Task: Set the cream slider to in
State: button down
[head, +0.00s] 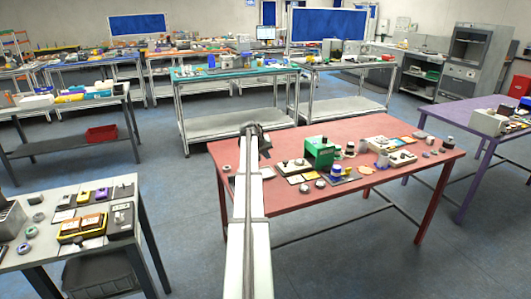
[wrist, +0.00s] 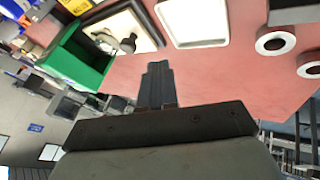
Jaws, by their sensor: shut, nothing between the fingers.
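A cream panel (wrist: 130,24) with a dark round knob (wrist: 127,43) and a small pale part shows at the upper left of the wrist view. In the head view the cream panel (head: 289,168) lies on the red table, just left of a green box. I cannot tell for sure which part is the slider, or its setting; no label is readable. My gripper (wrist: 157,66) is shut and empty in the wrist view, its tips pointing toward the table and apart from the panel. In the head view my gripper (head: 264,141) is above the red table's back left edge.
The green box (wrist: 72,55) stands beside the panel. A white tray (wrist: 195,22) and grey rings (wrist: 275,42) lie on its other side. A second cream device (head: 398,159) and several small items crowd the red table (head: 330,205).

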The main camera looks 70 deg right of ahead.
aim_at(298, 161)
jog(key=x, duration=0.4)
jog(key=shift+d+f, duration=0.25)
jog(key=shift+f, duration=0.05)
jog(key=shift+s+d+f, duration=0.25)
jog(key=shift+s+d, duration=0.2)
jog(key=shift+s, duration=0.15)
jog(key=shift+s+d+f, duration=0.2)
jog(key=shift+s+d, duration=0.25)
jog(key=shift+s, duration=0.1)
jog(key=shift+s+d, duration=0.35)
jog(key=shift+s, duration=0.2)
jog(key=s+d, duration=0.6)
jog(key=d, duration=0.1)
jog(key=shift+s, duration=0.35)
jog(key=shift+s+d, duration=0.35)
jog(key=shift+s, duration=0.2)
